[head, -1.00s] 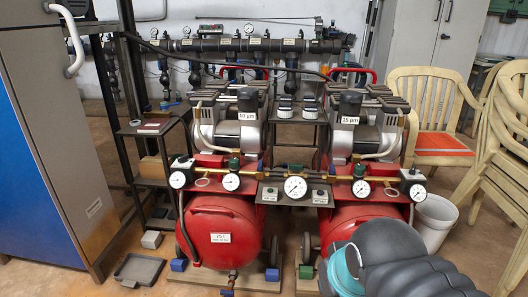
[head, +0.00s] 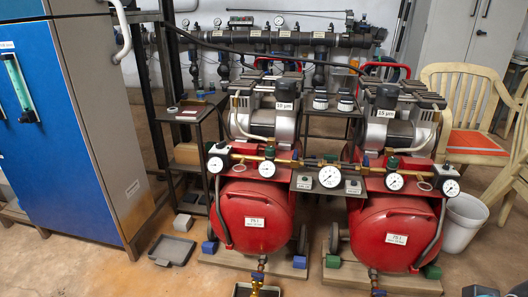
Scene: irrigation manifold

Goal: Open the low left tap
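The dark manifold pipe (head: 262,37) runs along the back wall, with gauges on top and several dark branches hanging from it. A left branch (head: 194,65) goes down behind the shelf; its handle is too small to make out. Low at the front, a brass tap (head: 257,284) hangs under the left red tank (head: 256,212), above a dark tray cut by the bottom edge. Another fitting (head: 375,283) hangs under the right red tank (head: 392,232). I cannot tell whether either is open.
A blue and grey cabinet (head: 70,120) stands at the left. A grey tray (head: 172,249) lies on the floor beside the left tank. A white bucket (head: 464,222) and beige chairs (head: 470,100) stand at the right.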

